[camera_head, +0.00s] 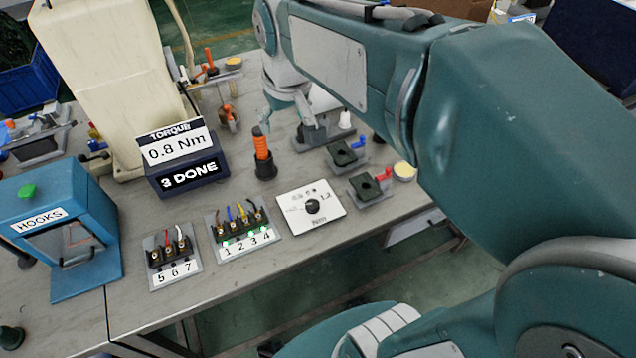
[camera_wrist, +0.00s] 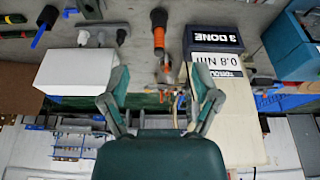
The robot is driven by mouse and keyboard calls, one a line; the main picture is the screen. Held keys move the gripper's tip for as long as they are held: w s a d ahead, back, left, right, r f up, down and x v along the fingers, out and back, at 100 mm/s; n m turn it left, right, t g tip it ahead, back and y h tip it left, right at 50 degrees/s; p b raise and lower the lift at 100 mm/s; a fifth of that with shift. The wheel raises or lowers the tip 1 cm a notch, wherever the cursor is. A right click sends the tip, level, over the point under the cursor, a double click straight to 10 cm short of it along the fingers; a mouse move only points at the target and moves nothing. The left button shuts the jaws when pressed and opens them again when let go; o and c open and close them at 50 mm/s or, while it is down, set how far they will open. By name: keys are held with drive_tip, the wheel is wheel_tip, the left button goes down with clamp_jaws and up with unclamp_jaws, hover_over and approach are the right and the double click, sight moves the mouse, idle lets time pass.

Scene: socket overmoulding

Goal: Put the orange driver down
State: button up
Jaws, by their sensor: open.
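The orange driver (camera_head: 261,146) stands upright in a black round holder (camera_head: 266,171) on the grey bench, just right of the torque display. It also shows in the wrist view (camera_wrist: 159,38), beyond my fingertips. My gripper (camera_wrist: 159,80) is open, with its two fingers spread and nothing between them. In the head view my gripper (camera_head: 269,118) is small, just behind the driver's top and partly hard to make out. The driver appears apart from the fingers.
The torque display (camera_head: 187,160) reads 0.8 Nm and 3 DONE. Terminal blocks numbered 1-4 (camera_head: 242,238) and 5-7 (camera_head: 173,262) lie in front. A white dial plate (camera_head: 297,216) and dark fixtures (camera_head: 345,153) are to the right. The blue HOOKS box (camera_head: 95,240) stands left.

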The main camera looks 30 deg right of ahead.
drive_tip(key=s+f+t, duration=0.2)
drive_tip(key=s+f, duration=0.1)
drive_tip(key=s, duration=1)
drive_tip(key=shift+s+f+m, duration=0.25)
drive_tip(key=shift+f+m, duration=0.1)
drive_tip(key=shift+m, duration=0.05)
